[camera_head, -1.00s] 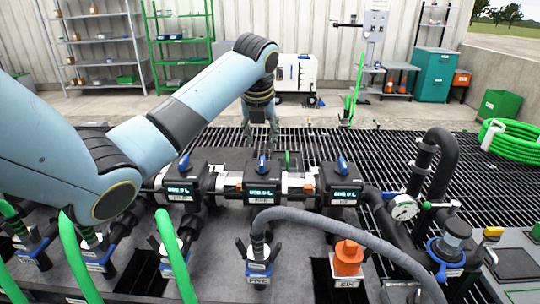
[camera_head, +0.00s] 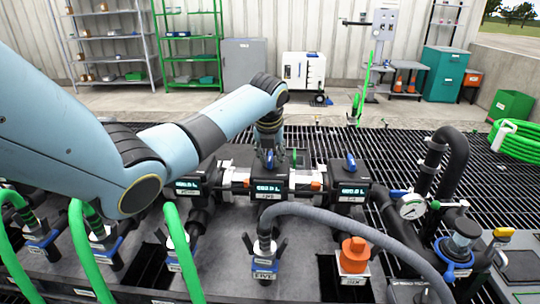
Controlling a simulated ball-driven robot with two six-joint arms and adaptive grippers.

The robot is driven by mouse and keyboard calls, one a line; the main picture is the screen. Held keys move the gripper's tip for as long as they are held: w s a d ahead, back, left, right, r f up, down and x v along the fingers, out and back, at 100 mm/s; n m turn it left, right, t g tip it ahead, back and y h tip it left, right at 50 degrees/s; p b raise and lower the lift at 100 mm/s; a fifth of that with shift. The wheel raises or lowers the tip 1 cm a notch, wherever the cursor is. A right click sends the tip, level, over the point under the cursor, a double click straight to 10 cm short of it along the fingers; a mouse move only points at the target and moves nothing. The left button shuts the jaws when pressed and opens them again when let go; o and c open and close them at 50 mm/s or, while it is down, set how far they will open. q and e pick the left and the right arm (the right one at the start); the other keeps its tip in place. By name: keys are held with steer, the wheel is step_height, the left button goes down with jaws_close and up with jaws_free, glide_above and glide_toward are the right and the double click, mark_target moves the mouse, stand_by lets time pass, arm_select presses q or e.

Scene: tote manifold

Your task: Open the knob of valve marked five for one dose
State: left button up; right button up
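The middle dark valve box (camera_head: 268,188) has a lit display and a small label too small to read for sure. It stands in line behind the hose coupling labelled FIVE (camera_head: 264,262). Its blue knob (camera_head: 270,161) is on top, partly hidden by my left gripper. My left gripper (camera_head: 270,152) points down right at this knob, with its fingertips at or just above it. I cannot tell whether the fingers touch or grip it. My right gripper is not in view.
A similar box (camera_head: 350,188) with a blue knob stands to the right; another (camera_head: 190,187) to the left is partly behind my arm. A grey hose (camera_head: 340,222) arcs from the FIVE coupling. An orange cap (camera_head: 354,252) sits on SIX. A pressure gauge (camera_head: 411,207) stands further right.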

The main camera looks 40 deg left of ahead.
arm_select(q)
steer(key=shift+c, duration=1.2)
jaws_close()
